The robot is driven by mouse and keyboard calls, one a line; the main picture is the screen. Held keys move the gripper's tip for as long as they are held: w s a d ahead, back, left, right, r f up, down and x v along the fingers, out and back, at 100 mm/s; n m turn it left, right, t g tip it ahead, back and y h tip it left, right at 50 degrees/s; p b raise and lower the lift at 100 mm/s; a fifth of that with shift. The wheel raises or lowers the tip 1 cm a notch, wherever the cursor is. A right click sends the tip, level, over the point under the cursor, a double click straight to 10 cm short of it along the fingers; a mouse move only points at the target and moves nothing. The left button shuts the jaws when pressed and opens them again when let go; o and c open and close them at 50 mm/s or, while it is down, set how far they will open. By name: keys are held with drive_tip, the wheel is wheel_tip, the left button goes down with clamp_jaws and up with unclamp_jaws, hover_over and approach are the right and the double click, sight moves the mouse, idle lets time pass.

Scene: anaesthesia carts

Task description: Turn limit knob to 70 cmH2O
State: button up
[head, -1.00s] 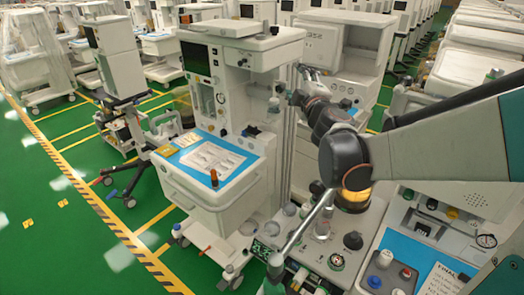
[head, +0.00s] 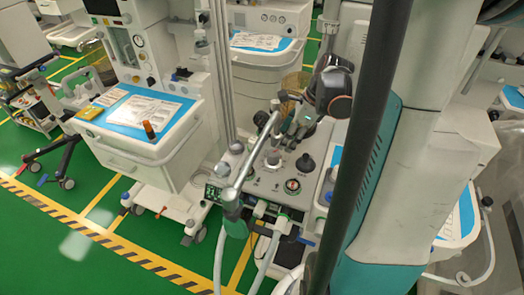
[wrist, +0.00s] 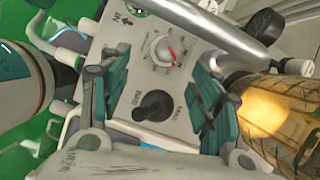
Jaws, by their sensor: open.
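In the wrist view, a round pale dial with a red pointer (wrist: 163,50) and a printed scale sits on a light grey panel (wrist: 185,128); its scale figures are too small to read. A black knob (wrist: 153,106) stands nearer, beside the lettering "BAG" and "VENT". My gripper (wrist: 158,92) is open and empty, its teal fingers apart on either side of the black knob's area, with the dial beyond. Contact is not visible. In the head view my gripper (head: 290,138) hangs over the panel, left of a black knob (head: 306,161).
A thick metal tube (head: 250,158) slants across the panel close to my gripper, also visible in the wrist view (wrist: 210,30). An amber ribbed cylinder (wrist: 272,120) is at the right. A cart with a blue-topped drawer (head: 140,110) stands left. Hoses hang below.

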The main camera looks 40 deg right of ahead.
sight(274, 152)
drive_tip(key=b+x, duration=0.1)
drive_tip(key=x, duration=0.2)
drive_tip(key=b+x, duration=0.2)
drive_tip(key=x, duration=0.2)
drive_tip(key=w+d+b+x, duration=0.1)
drive_tip(key=x, duration=0.3)
drive_tip(key=shift+w, duration=0.1)
drive_tip(key=c, duration=1.1)
